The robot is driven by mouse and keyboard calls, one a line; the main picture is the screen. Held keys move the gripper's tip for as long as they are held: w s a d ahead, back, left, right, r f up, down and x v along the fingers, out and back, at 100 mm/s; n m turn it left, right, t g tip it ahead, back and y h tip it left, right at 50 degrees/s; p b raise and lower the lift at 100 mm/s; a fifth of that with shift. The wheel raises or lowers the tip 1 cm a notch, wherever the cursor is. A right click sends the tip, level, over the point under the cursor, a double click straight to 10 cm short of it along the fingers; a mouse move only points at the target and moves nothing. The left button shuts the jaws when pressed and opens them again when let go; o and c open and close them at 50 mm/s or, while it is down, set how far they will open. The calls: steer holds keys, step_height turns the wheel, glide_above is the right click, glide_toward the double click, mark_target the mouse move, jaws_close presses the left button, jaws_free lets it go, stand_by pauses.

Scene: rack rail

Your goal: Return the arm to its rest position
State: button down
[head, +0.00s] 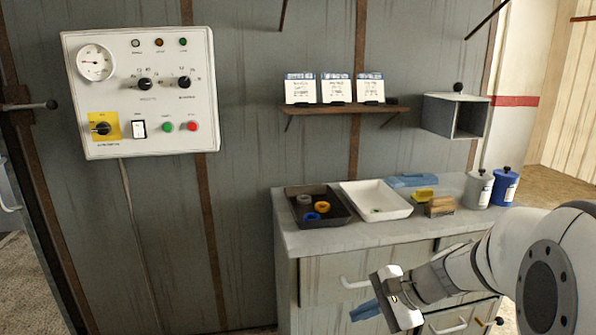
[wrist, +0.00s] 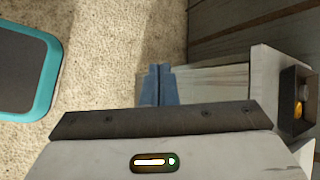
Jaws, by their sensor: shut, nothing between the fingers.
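My gripper (head: 366,311) is at the lower right of the head view, in front of the grey cabinet (head: 318,272) and lower than its top. Its blue fingers are together with nothing between them. In the wrist view the fingers (wrist: 159,85) show closed at the middle, above the speckled floor and beside the cabinet front. My white arm comes in from the right edge and hides part of the drawers.
The worktop (head: 300,240) carries a black tray (head: 341,222) with rings, a white tray (head: 398,211), a wooden block (head: 439,207) and two canisters (head: 478,190). Above are a shelf (head: 345,108) with cards, an open grey box (head: 455,116) and a control panel (head: 140,92).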

steer(key=s+d+r+n+h+p, duration=0.2)
steer(key=s+r+n+h+p, duration=0.5)
steer(key=s+n, duration=0.5)
step_height(320, 180, up, 2)
steer(key=shift+s+r+g+h, duration=0.25)
steer(key=shift+s+h, duration=0.35)
steer(key=shift+s, duration=0.4)
steer(key=c, duration=2.2)
jaws_free()
steer(key=shift+d, duration=0.15)
